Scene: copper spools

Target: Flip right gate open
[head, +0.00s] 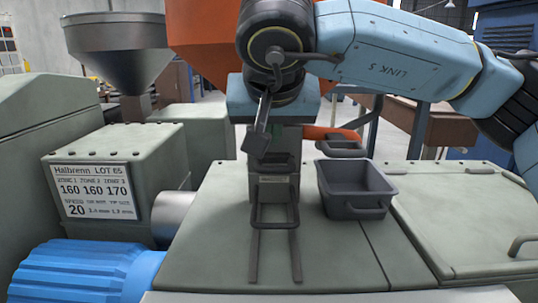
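No part is clearly marked as the right gate, and I cannot tell which one it is. A pale green panel (455,215) with a dark handle (523,244) lies flat at the right. My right arm comes in from the right, and its gripper (263,125) points down at the middle, in front of a grey-green upright block (274,188). The finger opening is unclear, and no held thing can be made out. My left gripper is not in view.
A dark grey bin (353,208) stands right of the block, near a small dark tray (343,145). Two rails (296,257) run forward from the block. A labelled box (98,200), steel funnel (118,45) and blue ribbed cylinder (85,272) are left. The right panel is clear.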

